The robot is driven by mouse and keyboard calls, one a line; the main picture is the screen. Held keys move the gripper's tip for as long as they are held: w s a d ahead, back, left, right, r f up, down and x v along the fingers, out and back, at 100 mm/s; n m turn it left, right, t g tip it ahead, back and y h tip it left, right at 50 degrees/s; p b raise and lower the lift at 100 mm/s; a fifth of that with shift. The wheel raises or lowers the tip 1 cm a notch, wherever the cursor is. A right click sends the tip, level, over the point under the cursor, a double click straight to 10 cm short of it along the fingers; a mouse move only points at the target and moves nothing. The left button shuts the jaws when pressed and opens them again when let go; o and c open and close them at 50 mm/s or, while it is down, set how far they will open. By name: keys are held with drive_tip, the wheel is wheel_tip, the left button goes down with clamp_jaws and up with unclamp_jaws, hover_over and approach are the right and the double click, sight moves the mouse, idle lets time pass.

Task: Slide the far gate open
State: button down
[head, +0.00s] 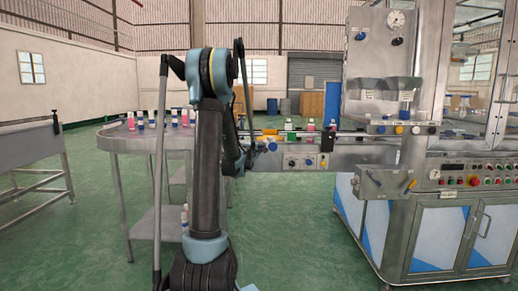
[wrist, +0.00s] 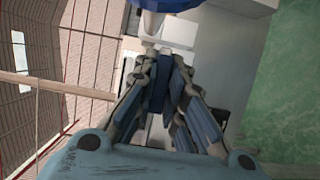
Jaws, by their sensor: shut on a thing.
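My gripper (wrist: 168,58) points at the conveyor unit in the wrist view, its two dark fingers drawn close together. It is shut on a small part at the fingertips, which seems to belong to the far gate; the fingers hide most of it. A pale metal piece with a blue end (wrist: 175,4) stands just beyond the fingertips. In the head view my gripper (head: 246,152) is at the left end of the conveyor (head: 345,157), partly hidden by my arm. I cannot make out the gate's outline or how far open it is.
Several small bottles (head: 290,126) stand on the conveyor, with a black block (head: 327,139) to their right. A round steel table (head: 125,141) with more bottles is at the left. The crimping machine (head: 377,65) stands at the right. Green floor is clear in front.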

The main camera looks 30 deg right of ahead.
drive_tip(key=shift+s+a+f, duration=0.1)
drive_tip(key=shift+s+a, duration=0.35)
drive_tip(key=shift+s, duration=0.2)
drive_tip(key=shift+s+a, duration=0.4)
drive_tip(key=shift+s, duration=0.25)
drive_tip(key=c, duration=1.6)
unclamp_jaws()
drive_tip(key=shift+c, duration=0.2)
drive_tip(key=v, duration=1.1)
drive_tip(key=shift+s+a, duration=0.2)
drive_tip(key=shift+a, duration=0.15)
drive_tip(key=shift+a, duration=0.1)
